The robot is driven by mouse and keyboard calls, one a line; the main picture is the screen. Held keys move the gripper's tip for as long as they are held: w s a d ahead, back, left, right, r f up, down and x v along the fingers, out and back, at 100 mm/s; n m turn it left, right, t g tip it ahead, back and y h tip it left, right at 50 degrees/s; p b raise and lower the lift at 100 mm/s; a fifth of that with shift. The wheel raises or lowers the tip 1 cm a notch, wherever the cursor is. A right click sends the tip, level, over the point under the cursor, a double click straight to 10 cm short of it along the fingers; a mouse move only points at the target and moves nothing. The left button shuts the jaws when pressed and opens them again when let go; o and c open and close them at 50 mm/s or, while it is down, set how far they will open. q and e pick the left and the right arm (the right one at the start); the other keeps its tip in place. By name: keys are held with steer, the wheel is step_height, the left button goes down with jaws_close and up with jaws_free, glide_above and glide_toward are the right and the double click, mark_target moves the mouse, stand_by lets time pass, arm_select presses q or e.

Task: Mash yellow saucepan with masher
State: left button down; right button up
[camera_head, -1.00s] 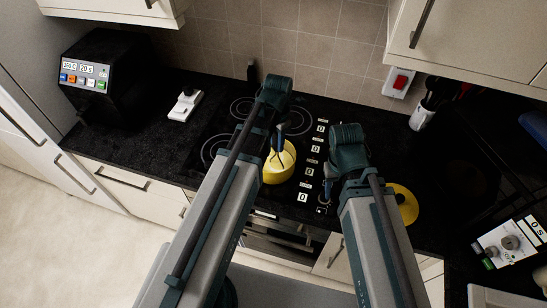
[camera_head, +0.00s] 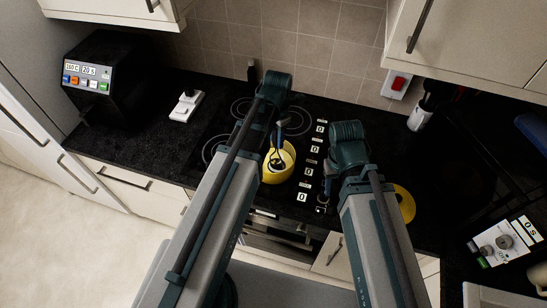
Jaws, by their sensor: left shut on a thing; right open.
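The yellow saucepan (camera_head: 287,171) stands on the dark hob, partly covered by my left arm. My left gripper (camera_head: 281,125) is above the saucepan and shut on the masher (camera_head: 276,150). The masher points down, with its dark lower end inside the saucepan's rim. I cannot tell whether it touches the bottom. My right gripper (camera_head: 326,189) is open and empty, to the right of the saucepan near the hob's knobs.
A yellow round thing (camera_head: 405,203), perhaps a lid, lies on the counter behind my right arm. A black appliance (camera_head: 118,75) and a small white scale-like device (camera_head: 185,105) stand at left. Wall cupboards (camera_head: 480,35) overhang at the upper right.

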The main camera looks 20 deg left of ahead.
arm_select(q)
steer(key=shift+w+a, duration=0.6)
steer(key=shift+a, duration=0.1)
step_height(320, 180, up, 9)
steer(key=p, duration=0.9)
steer(key=shift+r, duration=0.1)
steer(key=shift+s, duration=0.15)
